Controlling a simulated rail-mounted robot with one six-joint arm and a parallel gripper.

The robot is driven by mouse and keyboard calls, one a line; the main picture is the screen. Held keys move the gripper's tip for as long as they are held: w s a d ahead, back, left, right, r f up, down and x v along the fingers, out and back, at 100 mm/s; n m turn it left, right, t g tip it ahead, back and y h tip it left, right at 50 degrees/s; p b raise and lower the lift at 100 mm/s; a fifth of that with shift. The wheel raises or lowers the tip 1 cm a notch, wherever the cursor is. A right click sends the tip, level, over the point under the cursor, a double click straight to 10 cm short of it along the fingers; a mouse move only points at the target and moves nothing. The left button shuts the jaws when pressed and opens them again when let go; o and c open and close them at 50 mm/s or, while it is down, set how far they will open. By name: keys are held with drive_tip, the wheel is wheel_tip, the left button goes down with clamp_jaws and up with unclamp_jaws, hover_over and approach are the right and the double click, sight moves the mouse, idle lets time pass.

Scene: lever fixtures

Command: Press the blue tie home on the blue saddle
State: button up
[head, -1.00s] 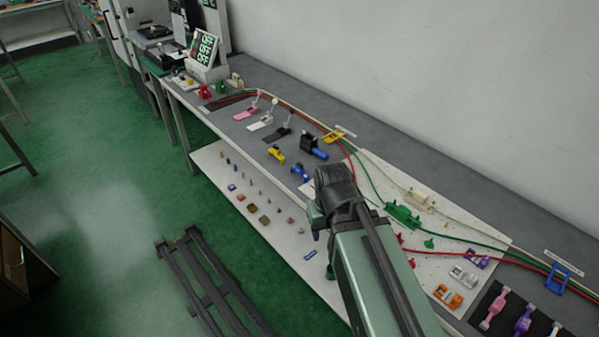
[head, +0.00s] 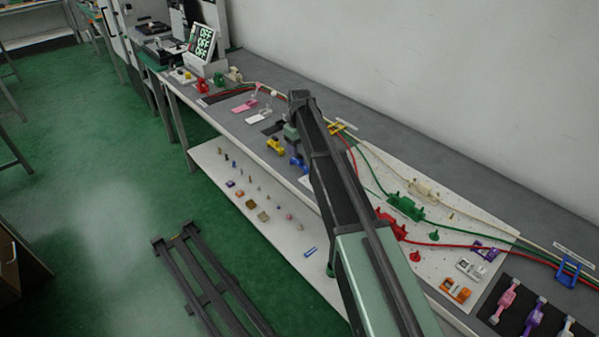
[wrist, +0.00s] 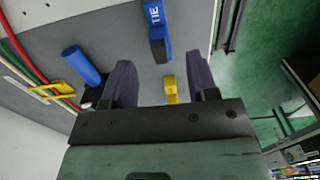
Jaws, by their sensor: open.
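A blue fixture stands on the grey bench in the head view (head: 298,163), partly beside my arm. In the wrist view its blue tie (wrist: 155,14), lettered TIE, is at the top, with a blue block (wrist: 160,50) below it; I cannot tell whether that block is the saddle. I cannot tell from these views how far the tie is seated. My gripper (wrist: 161,80) is open and empty, its two dark fingers apart. The blue block shows beyond the gap between the fingertips, apart from both. In the head view my arm hides the fingers.
A yellow clip (wrist: 170,88) shows between the fingers and left of the blue fixture in the head view (head: 276,146). A blue cylinder (wrist: 82,65) is close to the left finger. Red and green cables (wrist: 30,65) and a yellow frame (wrist: 50,90) lie farther left.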

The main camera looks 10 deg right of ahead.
sight(300, 158)
drive_tip(key=shift+f, duration=0.3)
wheel_tip(300, 158, down, 5)
drive_tip(key=b, duration=0.5)
drive_tip(key=shift+s+f, duration=0.1)
drive_tip(key=shift+f, duration=0.1)
drive_tip(key=shift+r, duration=0.25)
clamp_jaws()
